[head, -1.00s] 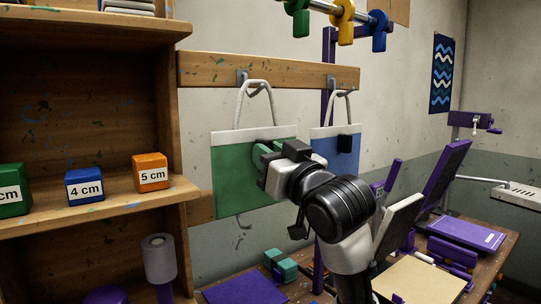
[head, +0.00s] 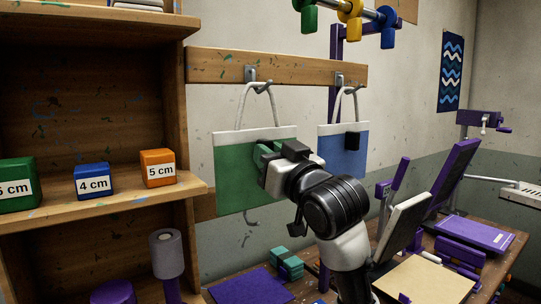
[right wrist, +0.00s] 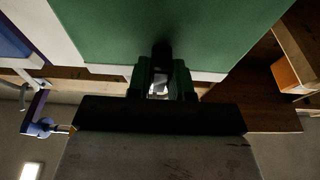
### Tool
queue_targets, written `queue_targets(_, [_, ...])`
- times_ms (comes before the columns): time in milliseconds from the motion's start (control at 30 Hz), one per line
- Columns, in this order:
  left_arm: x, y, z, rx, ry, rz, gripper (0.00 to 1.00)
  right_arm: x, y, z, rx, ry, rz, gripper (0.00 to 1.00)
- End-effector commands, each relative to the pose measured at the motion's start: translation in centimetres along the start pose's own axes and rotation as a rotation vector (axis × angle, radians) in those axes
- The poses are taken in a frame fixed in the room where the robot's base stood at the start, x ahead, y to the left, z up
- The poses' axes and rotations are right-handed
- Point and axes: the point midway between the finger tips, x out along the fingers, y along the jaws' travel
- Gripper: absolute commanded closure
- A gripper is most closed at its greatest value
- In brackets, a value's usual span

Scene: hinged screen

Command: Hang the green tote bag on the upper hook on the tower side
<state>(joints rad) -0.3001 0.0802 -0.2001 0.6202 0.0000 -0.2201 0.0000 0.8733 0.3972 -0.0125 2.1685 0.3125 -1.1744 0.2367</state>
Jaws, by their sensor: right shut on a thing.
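The green tote bag (head: 238,178), with a white top band and white strap loop, hangs upright before the wall. It fills the top of the right wrist view (right wrist: 110,30). My right gripper (head: 268,152) is shut on the bag's dark grip block (right wrist: 162,52) near the upper right of the bag. The strap's top crosses the upper hook (head: 250,73) on the wooden rail; I cannot tell whether the hook bears its weight. A lower hook (head: 250,221) shows partly below the bag. My left gripper is not in view.
A blue tote bag (head: 340,160) hangs from the neighbouring hook (head: 340,79), close on the right. A wooden shelf (head: 110,205) with labelled cubes stands at the left. A cluttered workbench (head: 480,270) lies at the lower right. Coloured hooks hang from a bar above.

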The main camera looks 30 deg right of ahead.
Motion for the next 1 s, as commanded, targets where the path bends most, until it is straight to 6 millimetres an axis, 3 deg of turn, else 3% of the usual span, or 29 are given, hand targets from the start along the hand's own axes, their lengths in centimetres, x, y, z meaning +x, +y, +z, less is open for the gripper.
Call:
queue_targets(633, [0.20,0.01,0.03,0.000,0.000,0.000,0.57,-0.15,0.01,0.56,0.000,-0.001,0.000,1.00])
queue_targets(667, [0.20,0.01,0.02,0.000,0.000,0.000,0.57,-0.15,0.01,0.57,0.000,-0.001,0.000,0.75])
queue_targets(800, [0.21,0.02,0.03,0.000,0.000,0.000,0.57,-0.15,0.01,0.56,0.000,-0.001,0.000,0.53])
queue_targets(833, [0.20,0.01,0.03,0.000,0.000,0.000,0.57,-0.15,0.01,0.56,0.000,-0.001,0.000,0.50])
queue_targets(1000, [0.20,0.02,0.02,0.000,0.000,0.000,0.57,-0.15,0.01,0.54,0.000,0.000,0.000,0.50])
